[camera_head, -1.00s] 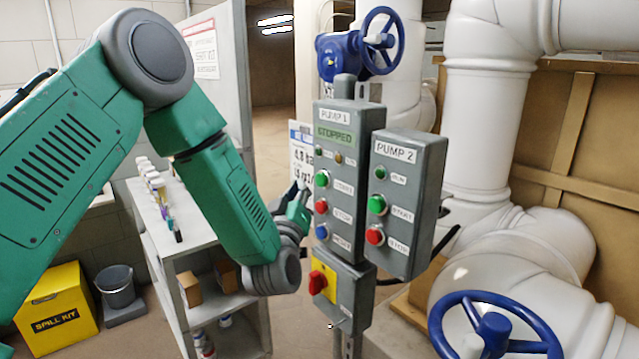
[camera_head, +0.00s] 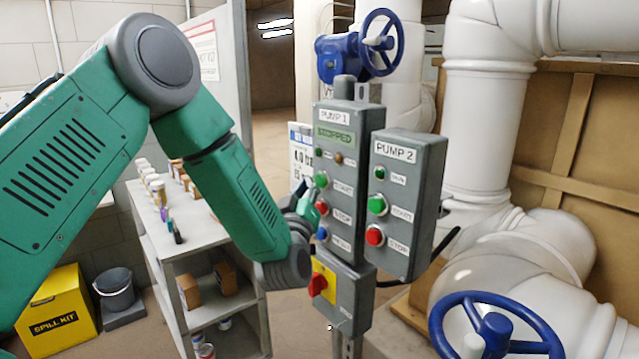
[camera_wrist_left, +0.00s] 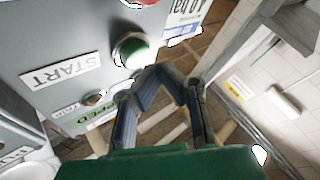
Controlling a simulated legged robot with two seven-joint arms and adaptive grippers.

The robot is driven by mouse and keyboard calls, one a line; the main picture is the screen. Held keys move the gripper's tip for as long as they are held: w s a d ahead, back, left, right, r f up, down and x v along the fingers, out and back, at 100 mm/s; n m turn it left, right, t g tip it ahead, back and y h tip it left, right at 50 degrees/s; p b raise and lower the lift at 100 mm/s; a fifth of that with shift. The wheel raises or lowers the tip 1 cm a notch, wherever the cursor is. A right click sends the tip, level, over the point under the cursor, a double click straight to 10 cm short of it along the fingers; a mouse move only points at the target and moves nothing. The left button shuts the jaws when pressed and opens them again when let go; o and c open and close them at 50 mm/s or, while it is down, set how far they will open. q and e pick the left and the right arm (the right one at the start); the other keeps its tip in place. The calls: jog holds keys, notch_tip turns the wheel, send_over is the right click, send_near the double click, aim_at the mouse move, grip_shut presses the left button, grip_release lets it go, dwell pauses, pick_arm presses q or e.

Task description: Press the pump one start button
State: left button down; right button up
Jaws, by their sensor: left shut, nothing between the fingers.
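The grey PUMP 1 box (camera_head: 347,220) stands on a post, its display (camera_head: 334,137) reading STOPPED. Its green start button (camera_head: 321,180) is the top one of a column, above a red and a blue button. The start button also shows in the wrist view (camera_wrist_left: 132,50), beside its START label. My left gripper (camera_head: 307,193) is shut and empty, close to the box's left side at about button height. In the wrist view its fingertips (camera_wrist_left: 160,74) are just beside the start button's edge; I cannot tell whether they touch. My right gripper is in neither view.
The PUMP 2 box (camera_head: 408,205) adjoins on the right with its own green button. A red switch (camera_head: 318,284) on yellow sits below PUMP 1. Blue handwheels (camera_head: 490,325) and white pipes stand right. A shelf cart (camera_head: 190,245) stands left, below my arm.

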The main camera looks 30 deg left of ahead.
pick_arm(q)
jog(key=shift+w, duration=0.15)
dwell(0.7)
jog(key=shift+w+d+r, duration=0.1)
jog(key=shift+w+d, duration=0.1)
jog(key=shift+w+d+b, duration=0.15)
jog(key=shift+w+b, duration=0.15)
jog(key=shift+w, duration=0.05)
dwell(0.8)
jog(key=shift+s, duration=0.1)
jog(key=shift+s+a, duration=0.3)
jog(key=shift+s, duration=0.4)
jog(key=s, duration=0.1)
jog(key=s+a, duration=0.1)
jog(key=s, duration=0.1)
jog(key=s+a, duration=0.1)
jog(key=shift+s, duration=0.3)
dwell(0.8)
